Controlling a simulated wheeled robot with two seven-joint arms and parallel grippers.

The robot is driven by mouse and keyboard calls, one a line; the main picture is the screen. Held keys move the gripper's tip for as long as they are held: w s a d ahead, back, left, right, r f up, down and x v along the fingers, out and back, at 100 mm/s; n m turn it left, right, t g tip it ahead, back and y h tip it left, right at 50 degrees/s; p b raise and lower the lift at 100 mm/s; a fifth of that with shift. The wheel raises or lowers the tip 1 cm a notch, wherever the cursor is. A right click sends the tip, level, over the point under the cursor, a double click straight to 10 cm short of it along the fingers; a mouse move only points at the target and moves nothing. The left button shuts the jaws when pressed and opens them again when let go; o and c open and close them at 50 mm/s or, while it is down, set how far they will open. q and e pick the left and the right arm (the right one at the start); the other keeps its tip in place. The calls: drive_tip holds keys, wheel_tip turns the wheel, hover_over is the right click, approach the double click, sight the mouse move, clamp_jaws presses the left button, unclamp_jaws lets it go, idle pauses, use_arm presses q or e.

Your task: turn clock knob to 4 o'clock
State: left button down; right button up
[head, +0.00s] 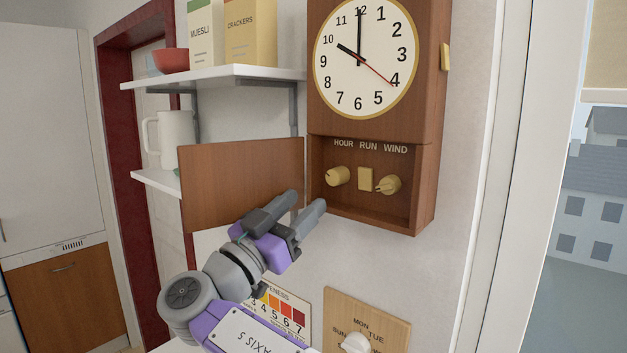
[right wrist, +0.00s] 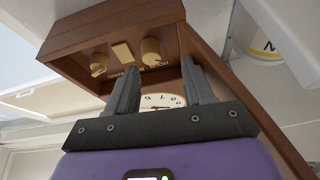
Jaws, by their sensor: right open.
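The wooden wall clock (head: 318,80) has its hour hand near 10 and its minute hand at 12. A thin red hand points near 4. Below the dial, an open compartment holds a brass knob (head: 338,176) under HOUR, a rectangular switch (head: 365,178) under RUN and another knob (head: 388,184) under WIND. My right gripper (head: 306,201) is open and empty, below and left of the HOUR knob and apart from it. In the right wrist view, which is upside down, the HOUR knob (right wrist: 151,50) shows beyond the fingers (right wrist: 160,66). My left gripper is not in view.
The compartment's wooden door (head: 240,170) hangs open to the left, close to my right gripper. Shelves with boxes, a red bowl (head: 171,61) and a white jug (head: 176,138) are at left. A wooden day dial (head: 385,325) is below, a window at right.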

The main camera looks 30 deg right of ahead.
sight(332, 180)
drive_tip(key=d+r, duration=0.1)
drive_tip(key=d, duration=0.1)
drive_tip(key=s+d+r+p, duration=0.1)
drive_tip(key=d, duration=0.1)
drive_tip(key=shift+s+r, duration=0.1)
drive_tip(key=shift+r, duration=0.2)
drive_tip(key=shift+w+d+r+p, duration=0.25)
drive_tip(key=shift+w+d+p, duration=0.2)
drive_tip(key=shift+w+d, duration=0.6)
drive_tip(key=shift+s+d+r, duration=0.1)
drive_tip(key=shift+s+r, duration=0.05)
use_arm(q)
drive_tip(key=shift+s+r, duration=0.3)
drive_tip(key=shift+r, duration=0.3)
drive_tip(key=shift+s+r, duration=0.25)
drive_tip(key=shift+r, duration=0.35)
use_arm(e)
drive_tip(key=shift+c, duration=0.2)
drive_tip(key=shift+w, duration=0.2)
drive_tip(key=shift+c, duration=1.2)
drive_tip(key=shift+s, duration=0.1)
drive_tip(key=c, duration=0.8)
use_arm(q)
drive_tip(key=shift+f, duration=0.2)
use_arm(e)
drive_tip(key=shift+n, duration=0.3)
